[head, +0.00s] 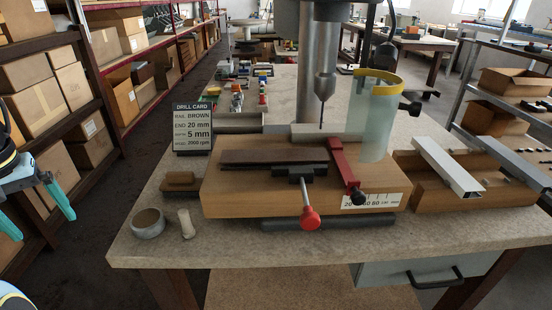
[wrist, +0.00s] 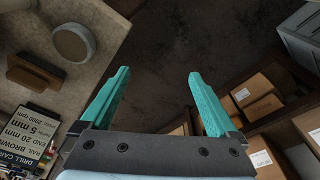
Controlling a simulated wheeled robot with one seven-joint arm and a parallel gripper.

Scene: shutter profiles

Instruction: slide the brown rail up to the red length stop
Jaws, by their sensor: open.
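The dark brown rail (head: 262,157) lies on the wooden drilling block (head: 235,190) under the drill. Its right end is close to the red length stop (head: 343,165); I cannot tell whether they touch. A black clamp (head: 297,171) with a red knob (head: 309,216) sits at the rail's front side. My gripper (head: 45,227) is at the far left, off the table and well away from the rail. In the wrist view my gripper (wrist: 159,74) is open, with nothing between its teal fingers. The wrist view does not show the rail or stop.
The drill bit (head: 322,115) hangs behind the rail, beside a clear guard (head: 372,125) with a yellow rim. The drill card (head: 192,127), a brush (head: 181,182) and a tape roll (head: 148,223) are left of the block.

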